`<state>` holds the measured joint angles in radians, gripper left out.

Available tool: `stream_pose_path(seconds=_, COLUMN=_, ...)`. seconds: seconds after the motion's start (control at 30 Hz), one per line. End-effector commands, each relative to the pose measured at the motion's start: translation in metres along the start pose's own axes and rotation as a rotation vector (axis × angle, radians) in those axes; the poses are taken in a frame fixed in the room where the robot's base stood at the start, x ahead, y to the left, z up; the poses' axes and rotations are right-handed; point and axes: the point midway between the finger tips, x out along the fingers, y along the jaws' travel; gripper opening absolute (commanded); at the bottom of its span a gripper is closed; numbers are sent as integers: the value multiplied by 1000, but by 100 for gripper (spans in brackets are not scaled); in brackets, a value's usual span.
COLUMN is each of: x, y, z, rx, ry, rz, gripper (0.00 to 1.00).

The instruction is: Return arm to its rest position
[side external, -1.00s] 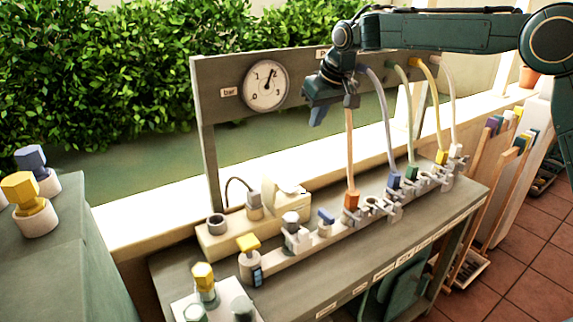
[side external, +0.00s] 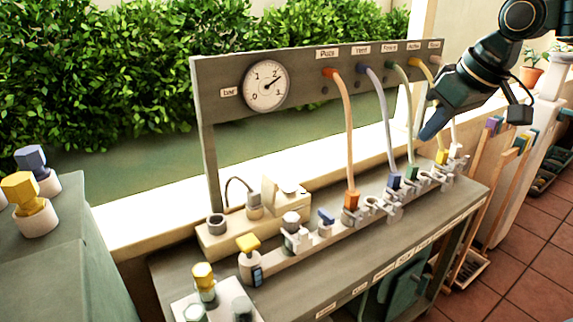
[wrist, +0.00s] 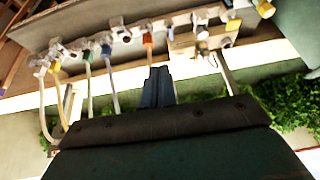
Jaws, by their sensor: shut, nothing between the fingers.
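My gripper (side external: 428,133) is in the upper right of the side view, in front of the right end of the back panel, with its blue fingers pointing down and left. In the wrist view its fingers (wrist: 158,88) are together with nothing between them. It is in the air above the bench and appears apart from the hoses, though it hides part of the yellow and white ones in the side view.
The bench (side external: 330,290) carries a row of valves, with an orange hose (side external: 348,130), a purple hose (side external: 382,110) and a green hose (side external: 408,110) rising to the panel (side external: 225,75). A gauge (side external: 265,86) sits on the panel. Wooden handles (side external: 485,200) stand at the right.

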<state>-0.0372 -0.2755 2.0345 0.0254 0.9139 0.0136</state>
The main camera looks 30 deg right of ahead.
Motion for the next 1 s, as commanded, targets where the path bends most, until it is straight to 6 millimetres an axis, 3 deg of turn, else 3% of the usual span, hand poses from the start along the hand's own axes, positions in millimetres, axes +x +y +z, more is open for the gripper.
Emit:
stream_pose_path(seconds=0.23, x=-14, y=5, z=67, rx=1, ry=12, rz=1, gripper=0)
stream_pose_path(seconds=0.53, x=-13, y=7, z=140, rx=0, ry=21, rz=1, gripper=0)
stream_pose_path(seconds=0.7, x=-10, y=8, z=162, rx=0, ry=23, rz=1, gripper=0)
stream_pose_path(seconds=1.0, x=-8, y=8, z=167, rx=-1, ry=22, rz=1, gripper=0)
